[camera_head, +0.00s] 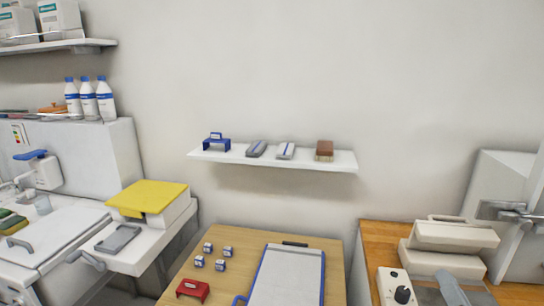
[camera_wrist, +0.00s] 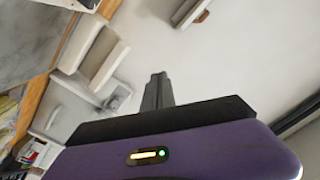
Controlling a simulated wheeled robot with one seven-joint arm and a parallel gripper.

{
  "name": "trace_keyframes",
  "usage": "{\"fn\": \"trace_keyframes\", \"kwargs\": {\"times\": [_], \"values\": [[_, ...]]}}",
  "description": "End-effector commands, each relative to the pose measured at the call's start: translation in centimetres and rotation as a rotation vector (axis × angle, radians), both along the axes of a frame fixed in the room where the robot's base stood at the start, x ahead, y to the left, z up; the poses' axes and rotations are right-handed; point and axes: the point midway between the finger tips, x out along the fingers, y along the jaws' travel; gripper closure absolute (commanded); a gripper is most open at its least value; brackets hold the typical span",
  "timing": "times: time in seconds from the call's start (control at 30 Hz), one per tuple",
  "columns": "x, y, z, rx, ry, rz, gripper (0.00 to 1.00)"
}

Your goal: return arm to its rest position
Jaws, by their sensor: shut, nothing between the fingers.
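My gripper (camera_wrist: 157,82) shows in the wrist view, its dark fingers together with nothing between them. It points into open air in front of the pale wall and touches nothing that I can see. The purple wrist housing (camera_wrist: 180,150) with a small lit indicator fills the bottom of that view. I cannot make out my gripper clearly in the head view.
A white wall shelf (camera_head: 200,154) holds a blue stand, two grey items and a brush-like brown block (camera_head: 324,150). Below, a wooden table holds a clipboard (camera_head: 287,278), a red stand (camera_head: 193,290) and several small blocks. A cream machine (camera_head: 452,236) stands right.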

Motion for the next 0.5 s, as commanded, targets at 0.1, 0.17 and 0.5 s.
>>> {"fn": "trace_keyframes", "kwargs": {"times": [0.1,0.17,0.5], "values": [[-3.1,1.7,-1.6,-0.214,-0.004,0.043,1.00],[-4.7,2.7,-2.3,-0.307,-0.009,0.064,1.00],[-15.4,7.8,-6.7,-0.651,-0.003,0.169,1.00]]}}
